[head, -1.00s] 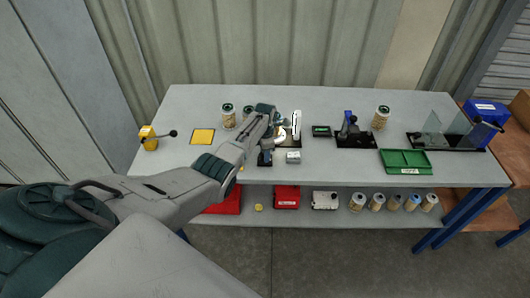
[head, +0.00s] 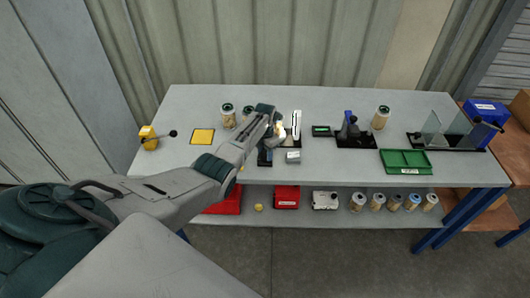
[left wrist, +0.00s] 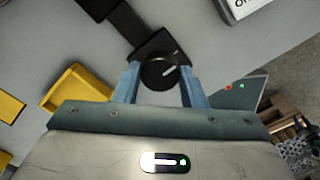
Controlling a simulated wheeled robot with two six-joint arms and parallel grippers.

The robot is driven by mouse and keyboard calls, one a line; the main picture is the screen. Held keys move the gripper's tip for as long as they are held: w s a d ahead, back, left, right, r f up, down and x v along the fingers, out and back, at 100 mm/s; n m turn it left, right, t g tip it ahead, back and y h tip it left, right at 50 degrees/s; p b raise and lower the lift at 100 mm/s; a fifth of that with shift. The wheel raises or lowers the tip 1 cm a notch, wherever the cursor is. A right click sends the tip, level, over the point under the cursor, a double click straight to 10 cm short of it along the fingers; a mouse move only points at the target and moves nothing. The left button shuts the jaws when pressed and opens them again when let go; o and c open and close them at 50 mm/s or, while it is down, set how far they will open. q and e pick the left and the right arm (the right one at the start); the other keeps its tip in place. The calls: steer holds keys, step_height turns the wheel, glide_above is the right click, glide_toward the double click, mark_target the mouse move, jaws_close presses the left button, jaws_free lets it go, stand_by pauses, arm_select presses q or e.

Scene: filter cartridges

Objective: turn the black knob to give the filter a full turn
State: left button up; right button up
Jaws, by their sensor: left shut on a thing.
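My left gripper (head: 270,127) is over the middle-left of the table in the head view. In the left wrist view its blue fingers (left wrist: 160,70) are shut on the black knob (left wrist: 158,74), one on each side. The knob has a white pointer line slanting up to the right. It sits on a black fixture (left wrist: 122,20). In the head view the knob is hidden by my gripper. A pale, bright object (head: 281,129), perhaps the filter, shows partly beside the gripper, in front of a white upright panel (head: 297,120). My right gripper is not in view.
Filter cartridges stand at the back left (head: 227,119) and back right (head: 382,119).

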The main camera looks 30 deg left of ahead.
mark_target(265, 154)
arm_select(q)
steer(key=shift+w+r, duration=0.1)
steer(key=o, duration=1)
steer(key=shift+r, duration=0.6)
steer(key=shift+r+b, duration=1.4)
steer(key=shift+r, duration=3.4)
